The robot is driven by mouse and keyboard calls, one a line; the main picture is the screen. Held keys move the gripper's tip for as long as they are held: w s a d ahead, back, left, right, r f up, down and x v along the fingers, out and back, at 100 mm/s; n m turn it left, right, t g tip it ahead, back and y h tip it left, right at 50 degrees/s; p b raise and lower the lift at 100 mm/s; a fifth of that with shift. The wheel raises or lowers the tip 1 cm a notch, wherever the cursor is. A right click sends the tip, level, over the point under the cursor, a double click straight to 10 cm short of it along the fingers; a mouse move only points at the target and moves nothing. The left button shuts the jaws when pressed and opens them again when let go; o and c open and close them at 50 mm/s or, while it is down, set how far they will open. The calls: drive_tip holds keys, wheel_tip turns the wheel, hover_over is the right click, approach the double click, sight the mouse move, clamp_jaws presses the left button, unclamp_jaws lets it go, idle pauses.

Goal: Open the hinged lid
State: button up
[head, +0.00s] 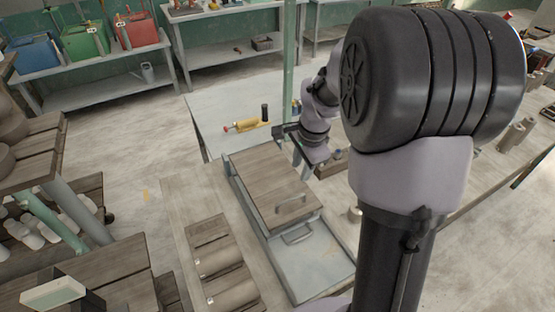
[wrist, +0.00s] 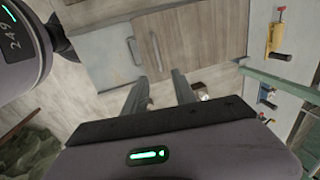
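The hinged lid (head: 265,180) is a brown wood-plank panel lying flat, looking closed, over the back part of a long grey box (head: 318,268). A metal bar handle (head: 290,204) sits near its front edge; a second handle (head: 298,236) is on the grey part just in front. In the wrist view the lid (wrist: 200,45) fills the upper middle, with its handle (wrist: 155,52) beyond the fingertips. My gripper (wrist: 160,82) is open, with an empty gap between its fingers. In the head view my gripper (head: 294,143) hangs near the lid's back right corner, apart from the handle.
A grey table (head: 215,108) behind the box holds a yellow tool (head: 250,125) and a black cylinder. Wood boards with rolls (head: 222,262) lie left of the box. Shelves with coloured bins stand at the back left. Floor is clear at mid left.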

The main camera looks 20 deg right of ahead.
sight(293, 198)
drive_tip(key=w+f+b, duration=0.1)
drive_tip(key=f, duration=0.4)
drive_tip(key=f+b, duration=0.1)
drive_tip(key=f, duration=0.4)
drive_tip(key=w+f+b, duration=0.1)
drive_tip(key=f, duration=0.4)
drive_tip(key=shift+w+a+f, duration=0.1)
drive_tip(key=shift+w+a, duration=0.05)
drive_tip(key=shift+w, duration=0.15)
clamp_jaws()
idle(0.4)
